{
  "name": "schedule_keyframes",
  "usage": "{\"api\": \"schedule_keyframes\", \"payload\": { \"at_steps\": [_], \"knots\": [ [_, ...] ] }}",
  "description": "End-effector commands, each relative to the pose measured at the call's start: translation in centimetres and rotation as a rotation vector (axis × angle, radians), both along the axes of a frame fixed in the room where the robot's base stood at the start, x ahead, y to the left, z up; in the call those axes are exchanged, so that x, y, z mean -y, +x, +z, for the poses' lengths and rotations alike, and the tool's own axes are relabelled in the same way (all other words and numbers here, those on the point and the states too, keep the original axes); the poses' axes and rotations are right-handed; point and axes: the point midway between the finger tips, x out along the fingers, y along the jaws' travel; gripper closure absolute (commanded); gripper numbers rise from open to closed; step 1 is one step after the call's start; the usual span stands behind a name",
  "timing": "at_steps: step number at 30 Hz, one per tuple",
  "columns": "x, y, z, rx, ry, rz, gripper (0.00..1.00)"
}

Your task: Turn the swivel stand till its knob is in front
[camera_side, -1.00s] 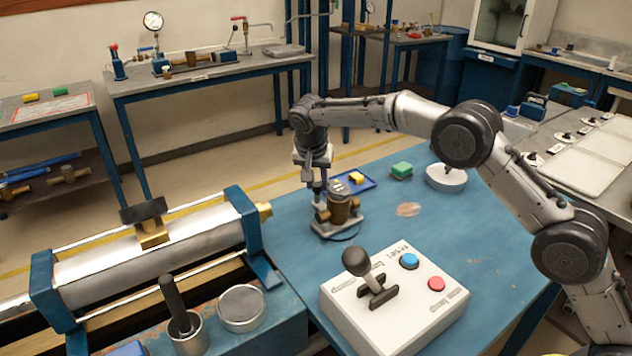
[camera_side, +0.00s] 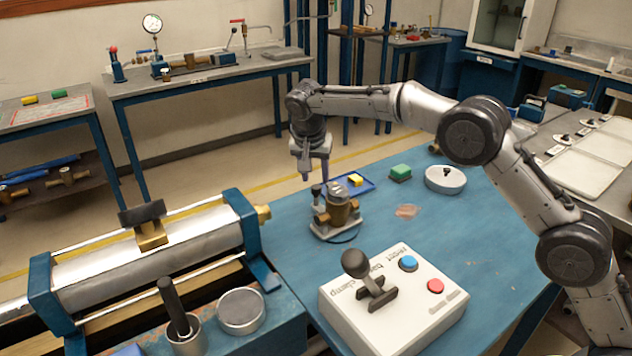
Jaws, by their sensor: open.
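The swivel stand has a grey base (camera_side: 334,229) on the blue table and carries a brass meter body (camera_side: 341,211). A dark upright knob (camera_side: 316,191) stands at the left side of the stand in the picture. My gripper (camera_side: 312,180) points down just above the knob, with its jaws open and nothing seen between them. Whether a fingertip still touches the knob is hard to tell at this size.
A control box with a lever (camera_side: 393,300) stands in front. A large cylinder rig (camera_side: 150,255) is at left.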

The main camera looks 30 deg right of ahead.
Motion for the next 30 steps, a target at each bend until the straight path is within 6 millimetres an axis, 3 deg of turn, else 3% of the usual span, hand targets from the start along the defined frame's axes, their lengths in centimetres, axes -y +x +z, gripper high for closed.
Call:
{"api": "schedule_keyframes", "payload": {
  "at_steps": [6, 12, 18, 30],
  "knots": [
    [-1.4, -1.3, 4.7, 0.005, 0.002, 0.002, 0.55],
    [-2.3, -2.2, 7.8, 0.004, 0.001, 0.0, 0.55],
    [-2.7, -2.6, 9.2, 0.003, 0.0, 0.0, 0.55],
    [-2.3, -2.6, 9.6, 0.005, 0.001, -0.008, 0.55]
  ]
}}
